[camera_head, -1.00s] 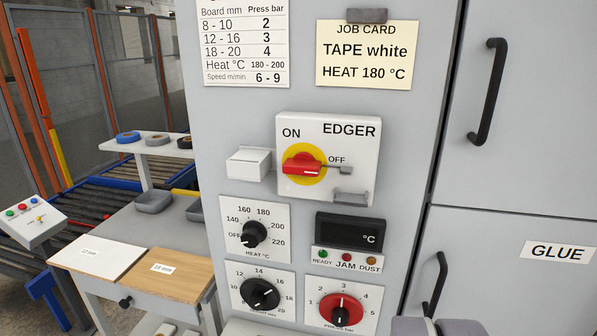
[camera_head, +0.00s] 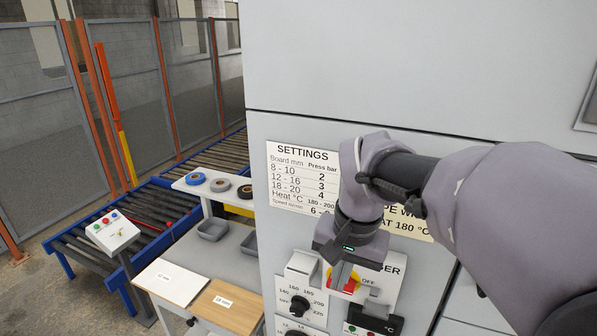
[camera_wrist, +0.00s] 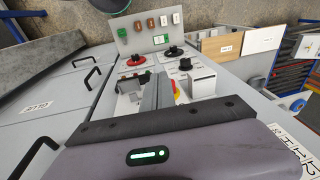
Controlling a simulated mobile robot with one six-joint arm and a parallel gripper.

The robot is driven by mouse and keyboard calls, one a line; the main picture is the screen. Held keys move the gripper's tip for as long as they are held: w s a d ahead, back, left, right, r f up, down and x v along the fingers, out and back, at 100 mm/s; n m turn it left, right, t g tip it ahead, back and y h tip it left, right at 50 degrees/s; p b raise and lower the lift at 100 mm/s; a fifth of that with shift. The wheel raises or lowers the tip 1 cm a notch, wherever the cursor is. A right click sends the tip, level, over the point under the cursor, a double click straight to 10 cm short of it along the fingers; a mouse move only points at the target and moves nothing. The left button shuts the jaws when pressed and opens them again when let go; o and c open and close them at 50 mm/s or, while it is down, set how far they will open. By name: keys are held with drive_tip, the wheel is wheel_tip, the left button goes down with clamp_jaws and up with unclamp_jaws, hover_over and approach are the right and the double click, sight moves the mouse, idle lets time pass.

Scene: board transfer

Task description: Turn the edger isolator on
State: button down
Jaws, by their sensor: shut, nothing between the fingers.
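The edger isolator is a red handle (camera_head: 350,286) on a yellow disc, on a white plate (camera_head: 387,277) on the grey machine front. OFF shows at the right of the plate; my gripper covers the ON side. My gripper (camera_head: 341,276) is shut and empty, pointing down in front of the handle. I cannot tell whether it touches it. In the wrist view my shut fingers (camera_wrist: 157,92) stand beside a sliver of the red and yellow switch (camera_wrist: 177,90). The handle's exact angle is mostly hidden.
A white box (camera_head: 300,266) sticks out left of the isolator. A grey bracket (camera_head: 376,310) sits at lower right of the plate. A heat knob (camera_head: 299,306) and a dark display (camera_head: 374,320) lie below. A side table with boards (camera_head: 171,282) stands left.

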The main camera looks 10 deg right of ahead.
drive_tip(key=w+d+r+g+p, duration=0.1)
drive_tip(key=w+r+p, duration=0.6)
drive_tip(key=p, duration=0.3)
drive_tip(key=shift+r+m+g+h, duration=0.3)
drive_tip(key=shift+r, duration=0.5)
drive_tip(key=shift+s, duration=0.1)
wheel_tip(320, 180, down, 14)
drive_tip(key=shift+f+p, duration=0.1)
drive_tip(key=shift+p, duration=0.5)
